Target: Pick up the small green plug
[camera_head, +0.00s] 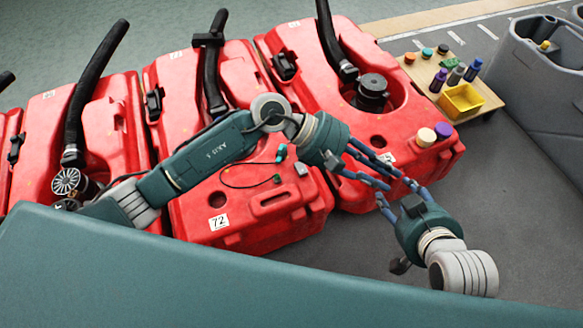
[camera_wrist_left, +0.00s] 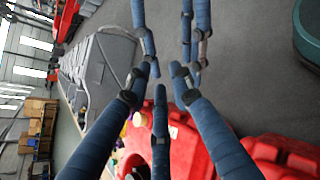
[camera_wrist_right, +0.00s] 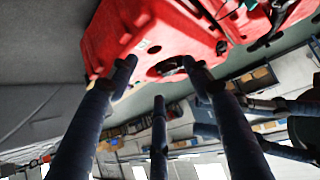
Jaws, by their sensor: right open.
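A small green piece (camera_head: 277,178) sits at the end of a thin black cable on the red tank marked 72. A teal piece (camera_head: 281,152) lies just above it on the same tank; which one is the plug I cannot tell for sure. My left gripper (camera_head: 396,181) is right of both pieces, open and empty; its spread fingers also show in the left wrist view (camera_wrist_left: 160,85). My right gripper (camera_head: 399,193) comes from the lower right, open and empty. The two grippers' fingertips are very close together; whether they touch is unclear.
Several red tanks with black hoses (camera_head: 92,90) stand in a row. The right tank carries a cream cap (camera_head: 425,137) and a purple cap (camera_head: 444,130). A small table with a yellow bin (camera_head: 461,101) and bottles stands behind. A grey tank (camera_head: 545,85) is at right. Open floor lies right.

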